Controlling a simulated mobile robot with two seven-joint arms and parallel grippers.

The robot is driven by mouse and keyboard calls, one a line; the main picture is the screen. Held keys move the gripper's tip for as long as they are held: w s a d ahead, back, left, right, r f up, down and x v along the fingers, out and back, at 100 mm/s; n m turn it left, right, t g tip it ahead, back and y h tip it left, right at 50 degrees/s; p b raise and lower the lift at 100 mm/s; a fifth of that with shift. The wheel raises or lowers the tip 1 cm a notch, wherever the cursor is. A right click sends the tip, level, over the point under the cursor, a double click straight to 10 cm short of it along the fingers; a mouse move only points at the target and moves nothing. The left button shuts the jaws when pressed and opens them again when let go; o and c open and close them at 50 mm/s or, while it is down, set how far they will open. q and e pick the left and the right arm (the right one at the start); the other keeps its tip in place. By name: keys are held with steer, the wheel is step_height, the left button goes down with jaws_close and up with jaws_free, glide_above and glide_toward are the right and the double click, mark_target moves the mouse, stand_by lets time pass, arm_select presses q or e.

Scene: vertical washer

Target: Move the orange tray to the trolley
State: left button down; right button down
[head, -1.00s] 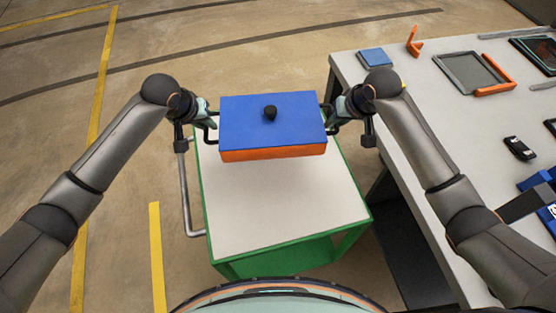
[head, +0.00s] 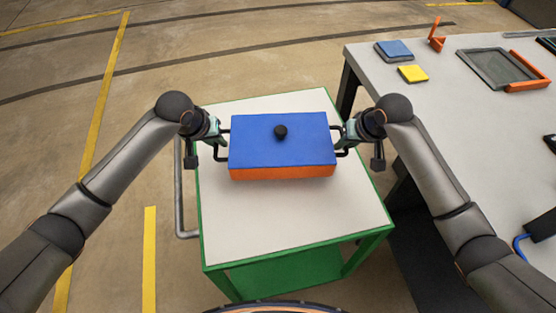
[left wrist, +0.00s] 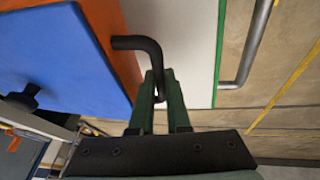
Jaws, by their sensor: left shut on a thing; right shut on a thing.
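The orange tray (head: 283,172) has a blue lid with a black knob (head: 280,131) and a black handle at each end. It is over the white top of the green-framed trolley (head: 290,222); I cannot tell whether it touches the top. My left gripper (head: 220,139) is shut on the tray's left handle. The left wrist view shows that black handle (left wrist: 137,43) between the fingers (left wrist: 160,98). My right gripper (head: 345,136) is shut on the right handle, its fingertips partly hidden.
A light worktable (head: 405,115) stands to the right of the trolley, with a blue block (head: 394,50), a yellow block (head: 413,73) and a grey-and-orange frame (head: 500,68) on it. The trolley's grey push bar (head: 180,195) is on its left side. Bare floor lies to the left.

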mark_target(223, 165)
stand_by(0.4)
